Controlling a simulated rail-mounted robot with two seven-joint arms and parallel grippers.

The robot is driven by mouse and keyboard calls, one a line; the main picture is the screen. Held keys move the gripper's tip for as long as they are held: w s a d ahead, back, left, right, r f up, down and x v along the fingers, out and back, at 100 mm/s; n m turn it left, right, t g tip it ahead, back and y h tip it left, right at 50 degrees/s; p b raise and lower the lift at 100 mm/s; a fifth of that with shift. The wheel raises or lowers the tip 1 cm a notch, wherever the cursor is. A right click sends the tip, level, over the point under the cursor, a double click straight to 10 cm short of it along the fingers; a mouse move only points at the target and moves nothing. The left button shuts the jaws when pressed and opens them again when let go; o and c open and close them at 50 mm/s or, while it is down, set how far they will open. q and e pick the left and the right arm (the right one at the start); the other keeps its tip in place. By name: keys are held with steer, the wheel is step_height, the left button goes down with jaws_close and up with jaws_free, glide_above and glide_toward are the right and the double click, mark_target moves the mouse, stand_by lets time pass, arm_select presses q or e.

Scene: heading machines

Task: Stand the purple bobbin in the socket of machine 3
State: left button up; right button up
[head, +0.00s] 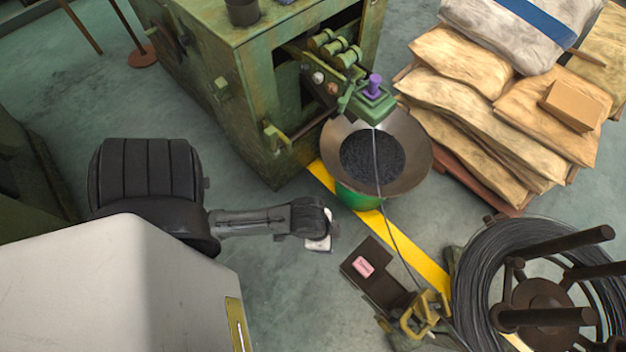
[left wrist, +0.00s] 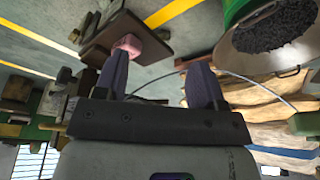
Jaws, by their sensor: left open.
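The purple bobbin (head: 374,86) stands upright on a green block (head: 371,104) that juts from the green machine (head: 255,90), above a wide bowl. Whether it sits down in a socket there is too small to tell. No machine number is readable. My left gripper (head: 328,232) is in front of the machine, below and left of the bowl, well apart from the bobbin. In the left wrist view its two fingers (left wrist: 157,85) are spread with nothing between them. My right gripper is not in view.
The bowl (head: 418,150) of dark bits sits on a green tub. A brown plate (head: 385,285) carries a pink block (head: 363,266). A wire coil (head: 470,275) stands at lower right, and stacked sacks (head: 480,130) at upper right. A thin wire runs from the bowl past the plate.

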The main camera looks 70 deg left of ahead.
arm_select(q)
steer(key=s+r, duration=0.1)
steer(key=s+r+n, duration=0.1)
steer(key=s+d+r+n, duration=0.1)
steer(key=shift+s+t+y, duration=0.3)
steer(key=shift+s+y, duration=0.1)
stand_by(0.7)
steer(key=shift+c, duration=0.3)
